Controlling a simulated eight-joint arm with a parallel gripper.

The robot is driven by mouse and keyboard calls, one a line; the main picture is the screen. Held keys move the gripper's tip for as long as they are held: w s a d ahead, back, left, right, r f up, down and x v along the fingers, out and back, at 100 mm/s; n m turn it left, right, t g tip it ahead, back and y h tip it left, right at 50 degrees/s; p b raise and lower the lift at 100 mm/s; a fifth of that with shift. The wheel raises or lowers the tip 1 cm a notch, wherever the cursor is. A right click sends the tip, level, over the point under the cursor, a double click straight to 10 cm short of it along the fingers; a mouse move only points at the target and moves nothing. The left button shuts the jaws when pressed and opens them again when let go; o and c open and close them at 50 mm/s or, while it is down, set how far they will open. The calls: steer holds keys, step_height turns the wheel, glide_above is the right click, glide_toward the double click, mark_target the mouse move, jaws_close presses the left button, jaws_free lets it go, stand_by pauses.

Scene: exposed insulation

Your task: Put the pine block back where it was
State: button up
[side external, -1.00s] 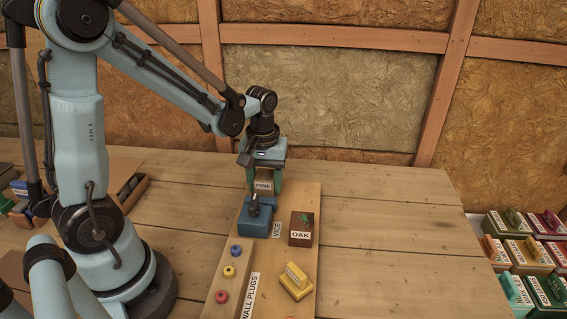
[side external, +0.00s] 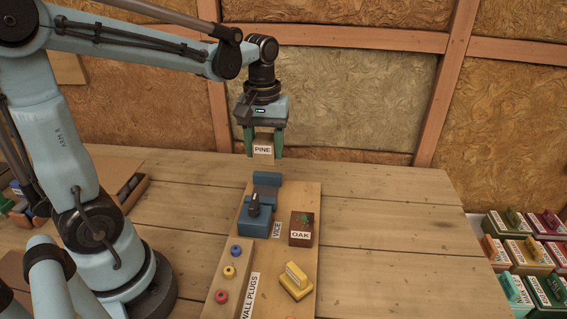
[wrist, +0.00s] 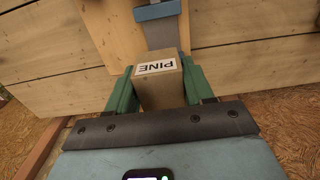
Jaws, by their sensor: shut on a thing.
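The pine block (side external: 264,142), light wood with a PINE label, is held between the two green fingers of my gripper (side external: 264,150). In the wrist view the block (wrist: 160,85) sits between the fingers of my gripper (wrist: 162,90), its label facing up in the picture. The gripper is shut on it and holds it in the air above and behind the blue vice (side external: 256,214). The vice stands on the wooden board beside a VICE label, and nothing shows between its jaws. Part of the vice (wrist: 158,12) also shows at the top of the wrist view.
A dark brown OAK block (side external: 302,228) and a yellow object (side external: 296,281) stand on the board (side external: 270,262). A strip with coloured wall plugs (side external: 230,271) is at the left. Coloured boxes (side external: 520,262) stand at the far right. The bench right of the board is clear.

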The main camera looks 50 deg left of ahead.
steer(key=d+r, duration=0.1)
steer(key=d, duration=1.6)
glide_above(305, 202)
step_height(305, 202, down, 7)
steer(key=shift+r, duration=0.1)
steer(key=shift+f, duration=2)
steer(key=o, duration=1)
steer(key=shift+f, duration=0.1)
